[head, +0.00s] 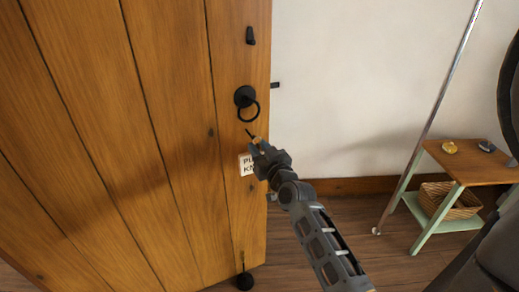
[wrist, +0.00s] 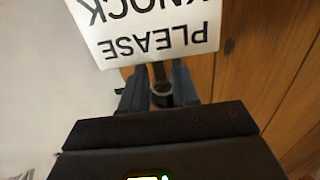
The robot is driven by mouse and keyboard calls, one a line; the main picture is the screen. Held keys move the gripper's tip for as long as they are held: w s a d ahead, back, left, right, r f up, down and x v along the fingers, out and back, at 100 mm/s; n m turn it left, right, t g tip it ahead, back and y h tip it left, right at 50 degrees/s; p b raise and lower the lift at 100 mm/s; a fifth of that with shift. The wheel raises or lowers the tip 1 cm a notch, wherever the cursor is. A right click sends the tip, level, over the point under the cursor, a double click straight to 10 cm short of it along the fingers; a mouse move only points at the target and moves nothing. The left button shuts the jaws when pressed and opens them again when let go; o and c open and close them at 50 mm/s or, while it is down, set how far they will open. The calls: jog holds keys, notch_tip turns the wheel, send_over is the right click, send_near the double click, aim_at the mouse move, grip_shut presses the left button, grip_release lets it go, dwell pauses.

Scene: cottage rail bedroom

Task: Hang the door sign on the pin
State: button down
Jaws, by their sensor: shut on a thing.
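The white door sign (head: 246,165), lettered in black, is partly hidden behind my gripper (head: 257,147) in the head view. In the wrist view the sign (wrist: 150,32) reads PLEASE KNOCK upside down and its far part runs out of the picture. My gripper (wrist: 160,82) is shut on a dark strap or tab at the sign's edge. The sign is in front of the wooden door (head: 180,120), below the black ring handle (head: 245,97). Whether it touches the door I cannot tell. A small black fitting (head: 250,36) sticks out above the handle; I cannot tell whether it is the pin.
A dark round stop (head: 244,281) is at the door's foot. A small table (head: 475,166) with a basket (head: 450,201) stands at the right. The floor between is clear.

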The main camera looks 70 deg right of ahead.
jog(key=shift+x, duration=1.25)
dwell(1.3)
jog(key=shift+w+d+f+b, duration=0.5)
jog(key=shift+f+b, duration=0.15)
jog(key=shift+b, duration=0.35)
dwell(0.9)
jog(key=shift+w+d+f+b, duration=0.1)
jog(key=shift+w+d+b, duration=0.15)
jog(key=shift+d+b, duration=0.05)
dwell(1.1)
jog(key=shift+f+b, duration=0.55)
jog(key=shift+f, duration=0.1)
jog(key=shift+s+f+b, duration=0.1)
jog(key=shift+f+b, duration=0.2)
jog(key=shift+f, duration=0.2)
dwell(0.4)
jog(key=shift+r+p, duration=0.3)
jog(key=shift+r, duration=0.05)
